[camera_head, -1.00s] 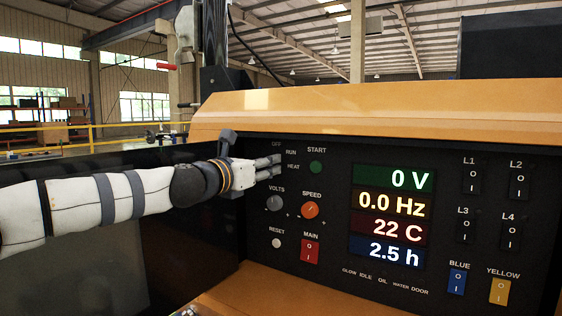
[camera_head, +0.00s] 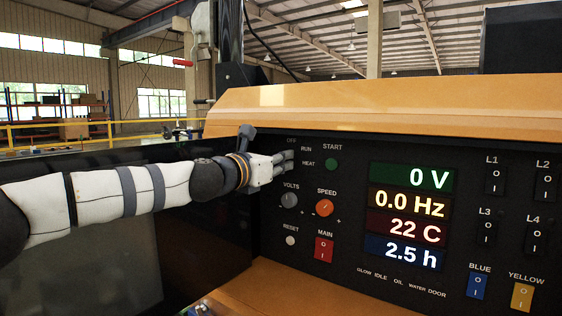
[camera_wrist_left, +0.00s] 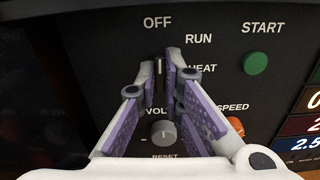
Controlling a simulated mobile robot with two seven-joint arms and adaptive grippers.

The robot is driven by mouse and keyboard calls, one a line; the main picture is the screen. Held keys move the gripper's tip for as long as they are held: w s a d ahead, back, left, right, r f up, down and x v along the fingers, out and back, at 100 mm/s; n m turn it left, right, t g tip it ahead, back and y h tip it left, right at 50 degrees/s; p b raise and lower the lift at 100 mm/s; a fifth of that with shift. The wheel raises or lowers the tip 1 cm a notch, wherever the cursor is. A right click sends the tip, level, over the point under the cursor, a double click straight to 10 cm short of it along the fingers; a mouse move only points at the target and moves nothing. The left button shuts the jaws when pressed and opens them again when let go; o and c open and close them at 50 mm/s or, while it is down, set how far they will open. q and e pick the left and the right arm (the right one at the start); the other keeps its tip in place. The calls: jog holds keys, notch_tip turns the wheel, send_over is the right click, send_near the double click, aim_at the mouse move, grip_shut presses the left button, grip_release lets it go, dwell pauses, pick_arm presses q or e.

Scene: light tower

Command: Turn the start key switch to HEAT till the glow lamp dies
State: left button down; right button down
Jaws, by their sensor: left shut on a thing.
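The start key switch (camera_wrist_left: 160,66) is mostly hidden between my fingers; its key looks upright, towards the OFF label. My left gripper (camera_head: 290,160) is at the panel's upper left, shut on the key beside the HEAT and RUN labels. It also shows in the left wrist view (camera_wrist_left: 161,72), with a finger on each side of the key. The GLOW label (camera_head: 349,272) is at the left of the bottom lamp row; no lit lamp shows there. My right gripper is not in view.
The green START button (camera_head: 331,165) is right of the key. The VOLTS knob (camera_head: 289,200) and orange SPEED knob (camera_head: 324,208) are below. The display (camera_head: 408,216) reads 0 V, 0.0 Hz, 22 C, 2.5 h. An orange hood edge (camera_head: 380,115) overhangs the panel.

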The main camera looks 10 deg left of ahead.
pick_arm(q)
jog(key=shift+s+d+m+b, duration=0.1)
jog(key=shift+m+b, duration=0.4)
jog(key=shift+m, duration=3.8)
jog(key=shift+d+m+b, duration=0.1)
jog(key=shift+m+b, duration=0.4)
jog(key=shift+m, duration=3.8)
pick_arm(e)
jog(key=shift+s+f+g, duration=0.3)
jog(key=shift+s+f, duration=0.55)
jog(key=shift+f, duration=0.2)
pick_arm(q)
jog(key=c, duration=1.8)
grip_release()
jog(key=shift+o, duration=0.4)
jog(key=shift+f, duration=0.1)
